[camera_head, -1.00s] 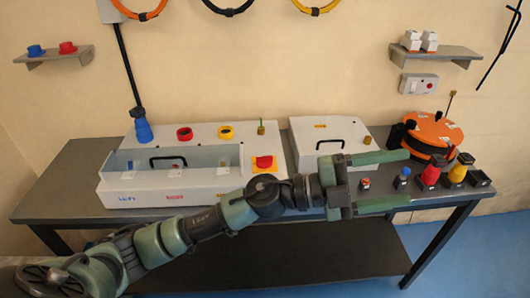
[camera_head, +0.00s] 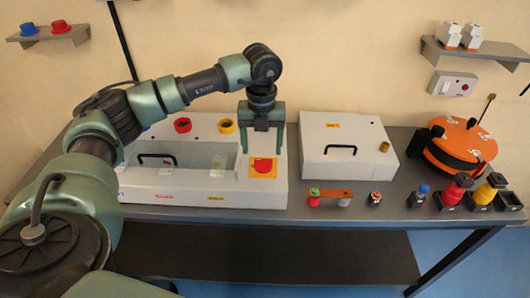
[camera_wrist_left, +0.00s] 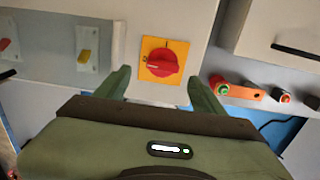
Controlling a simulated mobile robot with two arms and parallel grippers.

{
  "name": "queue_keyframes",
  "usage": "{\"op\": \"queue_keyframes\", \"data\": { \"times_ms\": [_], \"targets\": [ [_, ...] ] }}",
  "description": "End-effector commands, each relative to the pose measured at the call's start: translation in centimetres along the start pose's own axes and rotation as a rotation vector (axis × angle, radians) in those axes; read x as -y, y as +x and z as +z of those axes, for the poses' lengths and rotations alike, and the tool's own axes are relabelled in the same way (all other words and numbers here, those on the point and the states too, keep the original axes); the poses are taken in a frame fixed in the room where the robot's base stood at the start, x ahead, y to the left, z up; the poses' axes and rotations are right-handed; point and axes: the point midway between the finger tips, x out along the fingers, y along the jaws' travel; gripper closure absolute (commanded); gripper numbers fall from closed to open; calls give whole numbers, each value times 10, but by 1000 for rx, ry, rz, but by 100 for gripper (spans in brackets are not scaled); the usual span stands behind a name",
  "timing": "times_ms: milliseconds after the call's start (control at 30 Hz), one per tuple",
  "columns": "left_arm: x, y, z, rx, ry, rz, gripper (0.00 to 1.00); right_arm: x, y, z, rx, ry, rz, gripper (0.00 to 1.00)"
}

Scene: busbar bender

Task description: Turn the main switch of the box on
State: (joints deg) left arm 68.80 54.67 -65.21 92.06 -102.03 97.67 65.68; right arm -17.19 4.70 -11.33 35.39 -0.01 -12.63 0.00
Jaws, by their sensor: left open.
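The main switch (camera_head: 263,166) is a red rotary knob on a yellow plate, on the front right part of the white box (camera_head: 210,188). In the left wrist view the red knob (camera_wrist_left: 162,61) shows clearly, its pointer end turned to the left of the picture. My left gripper (camera_head: 263,150) points down above the switch, with its two green fingers open and empty. In the wrist view the fingers stand apart on either side of the switch plate, and I see no contact with the knob. My right gripper is not in view.
A second white box (camera_head: 345,150) with a black handle stands to the right. Small coloured parts and an orange strip (camera_head: 335,193) lie along the table front. An orange round case (camera_head: 462,145) is at the far right. The box's clear cover (camera_head: 200,160) is beside the switch.

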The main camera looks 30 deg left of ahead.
Motion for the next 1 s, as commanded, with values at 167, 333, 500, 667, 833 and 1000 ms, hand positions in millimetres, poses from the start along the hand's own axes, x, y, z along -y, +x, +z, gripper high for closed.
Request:
{"op": "queue_keyframes", "data": {
  "times_ms": [167, 333, 500, 667, 833, 1000],
  "targets": [
    [0, 28, -1, -3, 1, 0, 31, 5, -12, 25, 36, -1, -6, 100],
    [1, 44, -1, -2, 2, -1, 31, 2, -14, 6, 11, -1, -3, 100],
    [2, 48, 0, -1, 3, -4, 31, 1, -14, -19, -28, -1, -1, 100],
    [2, 48, 0, -1, 4, -4, 36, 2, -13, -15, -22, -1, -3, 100],
    [2, 48, 0, -1, 4, -4, 84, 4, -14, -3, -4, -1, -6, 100],
    [2, 48, 0, 0, 7, -4, 93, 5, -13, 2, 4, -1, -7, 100]
  ]
}}
